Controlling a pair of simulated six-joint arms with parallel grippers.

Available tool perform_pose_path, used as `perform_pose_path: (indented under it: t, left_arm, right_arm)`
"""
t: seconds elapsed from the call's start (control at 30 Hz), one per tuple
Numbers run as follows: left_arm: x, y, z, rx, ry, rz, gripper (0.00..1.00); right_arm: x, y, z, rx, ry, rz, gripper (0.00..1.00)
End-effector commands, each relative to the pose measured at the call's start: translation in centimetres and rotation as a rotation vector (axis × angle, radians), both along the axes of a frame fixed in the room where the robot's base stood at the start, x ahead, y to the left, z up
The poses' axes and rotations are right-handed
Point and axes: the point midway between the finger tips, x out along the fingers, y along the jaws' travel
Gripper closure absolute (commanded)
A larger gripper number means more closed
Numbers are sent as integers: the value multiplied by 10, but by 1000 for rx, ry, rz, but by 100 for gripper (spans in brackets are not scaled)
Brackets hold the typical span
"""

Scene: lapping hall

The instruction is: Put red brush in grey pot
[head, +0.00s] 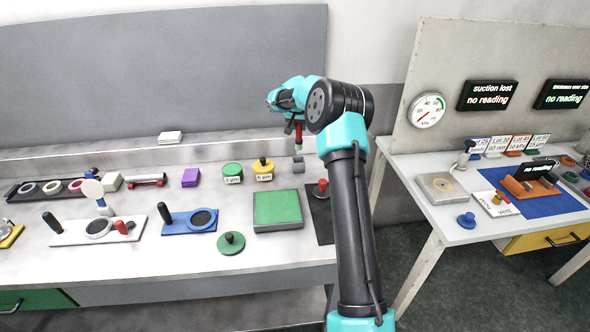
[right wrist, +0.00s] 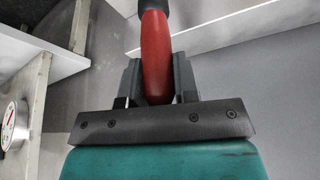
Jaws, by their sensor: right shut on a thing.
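My right gripper (head: 294,122) is shut on the red brush (head: 299,137), which hangs upright below it at the back of the bench. In the right wrist view the brush's red handle (right wrist: 156,55) sits between the two fingers, with a dark end at the top edge. The small grey pot (head: 298,166) stands on the bench below the brush, with a gap between them. The pot's inside is too small to make out. My left gripper is not in view.
A yellow tin (head: 264,176) and a green tin (head: 232,179) stand left of the pot. A green plate (head: 277,209) lies in front, and a red-knobbed piece (head: 321,188) stands on a dark mat to the right. A low ledge (head: 215,144) runs behind.

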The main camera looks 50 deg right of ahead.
Motion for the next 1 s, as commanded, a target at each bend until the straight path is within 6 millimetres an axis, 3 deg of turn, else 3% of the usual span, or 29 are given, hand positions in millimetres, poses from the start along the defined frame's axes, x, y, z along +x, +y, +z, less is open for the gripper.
perform_pose_path:
  t: [0.17,0.4,0.8,1.0]
  left_arm:
    - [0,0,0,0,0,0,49]
    - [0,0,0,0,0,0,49]
    - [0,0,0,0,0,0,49]
    - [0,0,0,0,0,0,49]
  right_arm:
    - [0,0,-12,0,2,1,96]
    - [0,0,-46,0,2,1,96]
    - [0,1,-52,1,1,1,96]
    - [0,1,-76,1,4,1,96]
